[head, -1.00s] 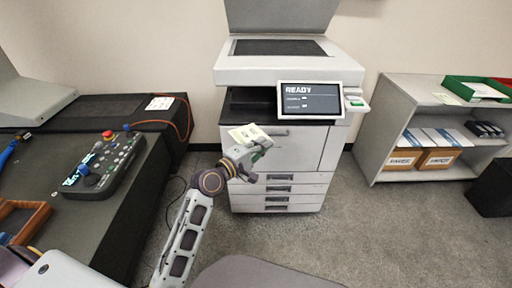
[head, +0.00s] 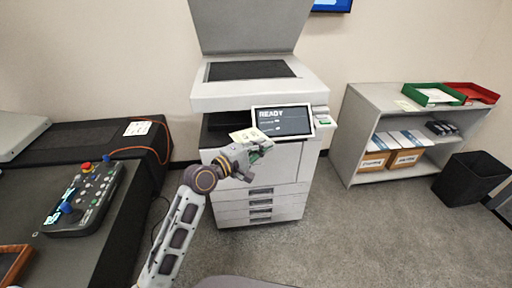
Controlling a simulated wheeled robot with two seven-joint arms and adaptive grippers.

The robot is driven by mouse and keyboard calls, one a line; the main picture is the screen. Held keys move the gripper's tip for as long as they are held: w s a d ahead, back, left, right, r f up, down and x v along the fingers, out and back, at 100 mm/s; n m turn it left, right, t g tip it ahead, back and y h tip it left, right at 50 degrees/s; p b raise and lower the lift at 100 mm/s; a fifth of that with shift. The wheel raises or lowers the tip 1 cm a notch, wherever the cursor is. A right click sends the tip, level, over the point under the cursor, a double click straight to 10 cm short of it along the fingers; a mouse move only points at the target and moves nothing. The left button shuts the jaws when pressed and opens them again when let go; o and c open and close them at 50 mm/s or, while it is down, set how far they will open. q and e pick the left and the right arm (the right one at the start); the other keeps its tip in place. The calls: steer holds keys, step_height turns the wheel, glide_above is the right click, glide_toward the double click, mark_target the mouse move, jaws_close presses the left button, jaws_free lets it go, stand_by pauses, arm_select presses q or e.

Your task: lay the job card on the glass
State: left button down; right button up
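The copier (head: 257,160) stands ahead with its lid (head: 248,24) raised. Its dark glass (head: 250,69) is bare on top, and its panel (head: 283,121) reads READY. My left gripper (head: 257,151) is in front of the copier's body, below the glass level. A pale printed card (head: 246,136), apparently the job card, is at its fingers and moves with it, so the gripper looks shut on it. The finger contact is small and partly hidden. My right gripper is out of view.
At left, a dark bench holds a control pendant (head: 84,199) and a paper label (head: 138,128), with an orange cable. At right, a grey shelf (head: 367,104) carries a green tray (head: 432,97) and a red tray (head: 474,91). A black bin (head: 467,178) stands beside it. Carpet is clear between.

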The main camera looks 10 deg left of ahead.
arm_select(q)
steer(key=d+r+g+h+p, duration=0.1)
steer(key=d+r+p, duration=0.2)
steer(key=r+p, duration=0.3)
steer(key=d+r+m+g+h+p, duration=0.1)
steer(key=d+r+g+p, duration=0.1)
steer(key=d+r+p, duration=0.2)
steer(key=s+d+r+g+h+p, duration=0.1)
steer(key=d+r+p, duration=0.3)
steer(key=r+p, duration=0.5)
steer(key=shift+r+m+g+h+p, duration=0.3)
steer(key=shift+r+g+p, duration=0.1)
steer(key=shift+r, duration=0.7)
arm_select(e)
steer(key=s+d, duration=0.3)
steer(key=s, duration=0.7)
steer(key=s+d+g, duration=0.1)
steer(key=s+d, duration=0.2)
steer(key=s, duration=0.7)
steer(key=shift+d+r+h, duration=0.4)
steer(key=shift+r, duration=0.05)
arm_select(q)
steer(key=shift+s+d, duration=0.1)
